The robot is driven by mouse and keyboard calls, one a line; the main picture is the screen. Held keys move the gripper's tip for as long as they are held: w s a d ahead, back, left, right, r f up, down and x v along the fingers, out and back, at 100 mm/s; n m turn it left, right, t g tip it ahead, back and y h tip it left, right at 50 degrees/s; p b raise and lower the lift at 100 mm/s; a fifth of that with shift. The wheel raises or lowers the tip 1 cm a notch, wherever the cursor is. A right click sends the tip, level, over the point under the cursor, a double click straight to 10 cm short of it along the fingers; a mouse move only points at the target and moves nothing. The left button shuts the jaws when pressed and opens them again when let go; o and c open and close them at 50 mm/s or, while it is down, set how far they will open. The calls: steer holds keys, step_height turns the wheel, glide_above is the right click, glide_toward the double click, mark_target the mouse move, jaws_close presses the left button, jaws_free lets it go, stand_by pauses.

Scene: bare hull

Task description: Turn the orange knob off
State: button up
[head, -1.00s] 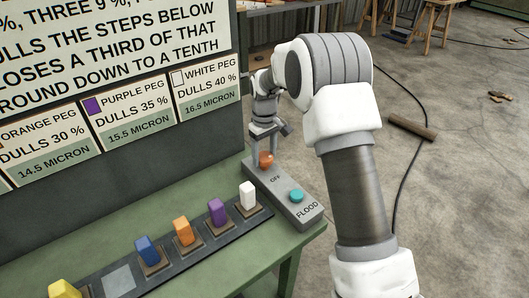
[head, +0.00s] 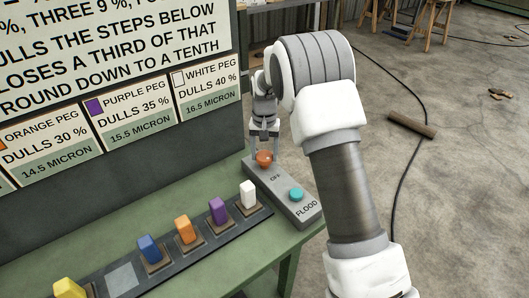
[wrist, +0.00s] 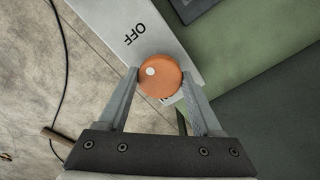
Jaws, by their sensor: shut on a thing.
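The orange knob (head: 264,158) sits at the far end of a grey control box (head: 306,221) marked OFF and FLOOD. In the wrist view the knob (wrist: 165,82) is round with a white dot on its left side, and the OFF lettering lies above and left of it. My gripper (head: 265,154) points down over the box. In the wrist view my gripper (wrist: 160,86) has one finger on each side of the knob, shut on it. The knob's lower side and what is printed beside it are partly hidden.
A teal button (head: 296,194) is on the box's near end. A dark rack (head: 121,277) holds several coloured pegs, the white peg (head: 248,194) closest to the box. A large sign board (head: 110,120) stands behind the green table (head: 190,272). Open floor lies to the right.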

mark_target(265, 155)
steer(key=shift+m, duration=0.3)
stand_by(0.4)
steer(key=o, duration=1.4)
steer(key=shift+c, duration=0.2)
steer(key=shift+r, duration=0.1)
step_height(265, 155, up, 17)
steer(key=p, duration=0.1)
steer(key=shift+r+p, duration=0.15)
steer(key=shift+p, duration=0.15)
